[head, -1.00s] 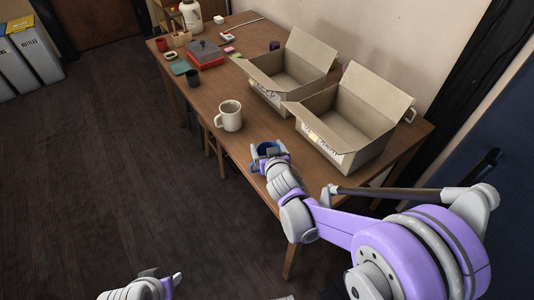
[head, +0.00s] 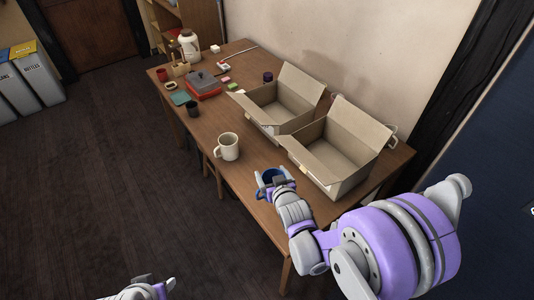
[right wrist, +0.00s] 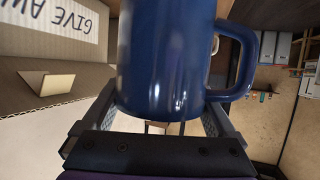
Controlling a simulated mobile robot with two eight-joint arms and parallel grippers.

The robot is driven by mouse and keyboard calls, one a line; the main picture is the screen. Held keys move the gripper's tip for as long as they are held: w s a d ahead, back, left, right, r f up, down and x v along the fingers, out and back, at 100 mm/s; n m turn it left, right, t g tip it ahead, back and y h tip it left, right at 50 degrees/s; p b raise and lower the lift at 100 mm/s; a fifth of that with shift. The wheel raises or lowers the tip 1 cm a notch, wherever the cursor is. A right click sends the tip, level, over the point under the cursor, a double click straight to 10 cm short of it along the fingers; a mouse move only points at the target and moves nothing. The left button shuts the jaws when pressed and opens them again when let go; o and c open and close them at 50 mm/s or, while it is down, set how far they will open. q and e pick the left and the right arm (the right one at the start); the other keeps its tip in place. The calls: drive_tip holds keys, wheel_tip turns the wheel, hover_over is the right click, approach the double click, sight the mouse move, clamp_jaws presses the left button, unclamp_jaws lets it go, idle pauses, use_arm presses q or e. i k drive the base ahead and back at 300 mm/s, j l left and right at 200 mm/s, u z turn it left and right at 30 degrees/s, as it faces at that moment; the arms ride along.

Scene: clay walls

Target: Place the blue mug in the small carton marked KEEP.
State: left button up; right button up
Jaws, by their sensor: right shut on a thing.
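The blue mug (head: 268,173) is held in my right gripper (head: 272,182), above the front part of the table, its rim facing up in the head view. In the right wrist view the mug (right wrist: 165,60) fills the middle between the fingers, with its handle to the right. The small carton (head: 288,102), marked KEEP in the earlier frame, stands open at the back of the table, beyond the mug; its label is now hard to see. My left gripper (head: 152,284) shows only partly at the bottom edge, and its jaws are unclear.
A second open carton (head: 341,184), nearer, stands right of the held mug; its label in the right wrist view starts GIVE AW (right wrist: 65,25). A cream mug (head: 227,148) stands left of my right gripper. A red-and-grey box (head: 203,87) and small items fill the far end.

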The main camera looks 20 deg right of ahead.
sight(266, 112)
drive_tip(key=j+u, duration=0.2)
drive_tip(key=i+j, duration=0.15)
drive_tip(key=j, duration=0.15)
drive_tip(key=i+j+u, duration=0.1)
drive_tip(key=j, duration=0.2)
drive_tip(key=i+j, duration=0.15)
drive_tip(key=j, duration=0.15)
drive_tip(key=i+j+u, duration=0.15)
drive_tip(key=i, duration=0.45)
drive_tip(key=i+j+u, duration=0.15)
drive_tip(key=i, duration=0.4)
drive_tip(key=i+j+z, duration=0.1)
drive_tip(key=i+z, duration=0.35)
drive_tip(key=i+j+z, duration=0.25)
drive_tip(key=i+z, duration=0.15)
drive_tip(key=i, duration=0.15)
drive_tip(key=i+z, duration=0.2)
drive_tip(key=z, duration=0.2)
drive_tip(key=i+j+z, duration=0.15)
drive_tip(key=z, duration=0.25)
drive_tip(key=i+j+z, duration=0.15)
drive_tip(key=z, duration=0.2)
